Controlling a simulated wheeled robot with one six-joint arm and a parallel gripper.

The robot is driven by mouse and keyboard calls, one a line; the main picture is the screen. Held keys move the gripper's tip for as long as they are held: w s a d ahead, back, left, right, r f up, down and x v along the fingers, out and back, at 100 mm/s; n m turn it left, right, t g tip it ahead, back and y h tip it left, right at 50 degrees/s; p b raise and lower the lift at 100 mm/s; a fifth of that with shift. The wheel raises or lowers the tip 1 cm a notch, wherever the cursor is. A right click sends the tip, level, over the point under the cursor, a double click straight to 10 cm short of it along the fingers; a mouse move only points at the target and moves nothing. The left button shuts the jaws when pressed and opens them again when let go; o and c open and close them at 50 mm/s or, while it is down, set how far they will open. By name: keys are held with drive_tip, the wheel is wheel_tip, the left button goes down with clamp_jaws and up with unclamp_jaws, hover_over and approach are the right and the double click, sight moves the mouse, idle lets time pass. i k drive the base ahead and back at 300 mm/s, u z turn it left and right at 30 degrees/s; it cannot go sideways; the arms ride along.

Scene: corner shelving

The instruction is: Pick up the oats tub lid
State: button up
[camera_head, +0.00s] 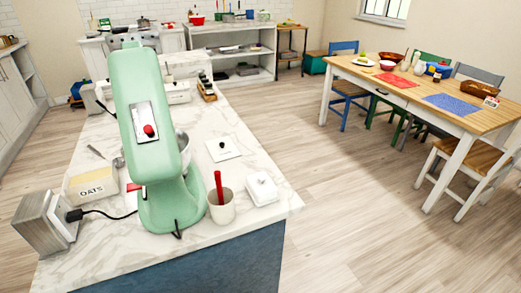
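A white square lid with a black knob (222,149) lies flat on the marble counter, right of the mint-green stand mixer. It looks like the oats tub lid, but it carries no readable label. The cream tub marked OATS (92,188) stands on the counter left of the mixer. Its top looks uncovered, with a tan surface showing. The mixer's base and head stand between the tub and the lid. My gripper is not in view.
The tall stand mixer (150,120) fills the counter's middle. A grey block (42,222) with a black cord is at left. Floor right of the counter is clear.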

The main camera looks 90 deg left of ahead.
sight(223, 149)
drive_tip(key=i, duration=2.05)
drive_tip(key=u, duration=4.4)
drive_tip(key=i, duration=1.65)
